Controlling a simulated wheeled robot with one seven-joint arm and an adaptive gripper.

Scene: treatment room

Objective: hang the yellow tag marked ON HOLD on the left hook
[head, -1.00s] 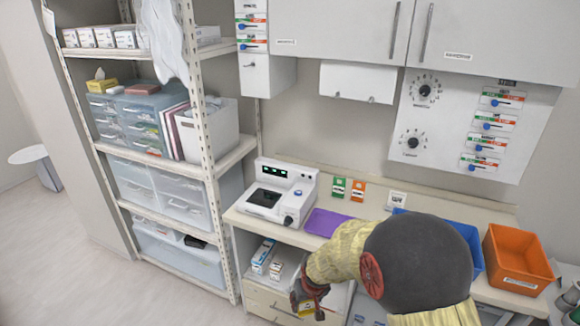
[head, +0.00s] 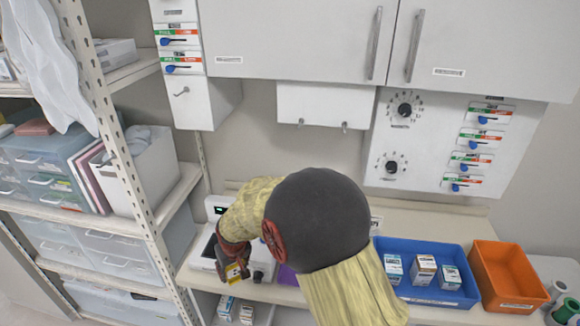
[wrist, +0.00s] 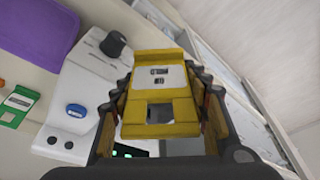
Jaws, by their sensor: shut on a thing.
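My gripper (head: 236,262) is shut on the yellow tag (head: 234,273), in front of the white device at the left of the counter. In the wrist view the yellow tag (wrist: 158,128) sits between both fingers, with a pale label and a grey window-like patch; its print is too small to read. The left hook (head: 300,123) and the right hook (head: 344,127) stick out near the lower edge of a white panel (head: 325,103) under the wall cabinets. Both hooks are bare. The tag is well below and left of the left hook, apart from it.
The white device (wrist: 88,85) is close beside the tag. A purple mat (wrist: 25,65) and a green tag (wrist: 14,106) lie nearby. A blue bin (head: 405,256) with boxes and an orange bin (head: 505,275) stand right. Shelving (head: 150,215) stands left. Another hook (head: 182,92) is on a left-hand box.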

